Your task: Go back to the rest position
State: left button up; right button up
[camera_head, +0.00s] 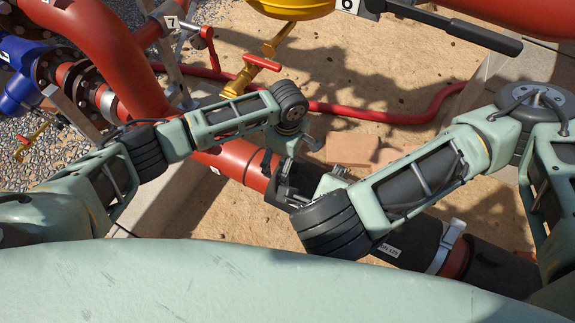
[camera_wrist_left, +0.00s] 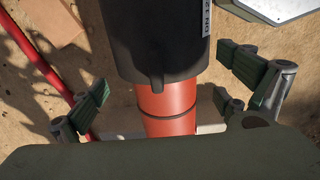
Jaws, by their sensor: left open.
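My left gripper (camera_head: 290,150) hangs from the left arm near the middle of the head view, over the red pipe. In the left wrist view its two green-padded fingers (camera_wrist_left: 168,88) are wide apart, with nothing held between them. Below and between them run a black pipe sleeve (camera_wrist_left: 158,40) and a red pipe (camera_wrist_left: 167,105); I see no contact with the fingers. My right arm comes in from the right and ends in a dark round wrist close to the left gripper. The right gripper's fingers cannot be made out behind that wrist.
The black sleeve (camera_head: 412,243) continues to the lower right with a metal clamp (camera_head: 447,246). A yellow valve (camera_head: 290,6), a black lever (camera_head: 455,25) and a red hose (camera_head: 400,117) lie beyond the arms. A blue flanged part (camera_head: 22,75) stands at left. Sandy ground (camera_head: 350,65) is open behind.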

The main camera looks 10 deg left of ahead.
pick_arm(q)
notch_tip(320, 180, up, 6)
jog(key=shift+r, duration=0.2)
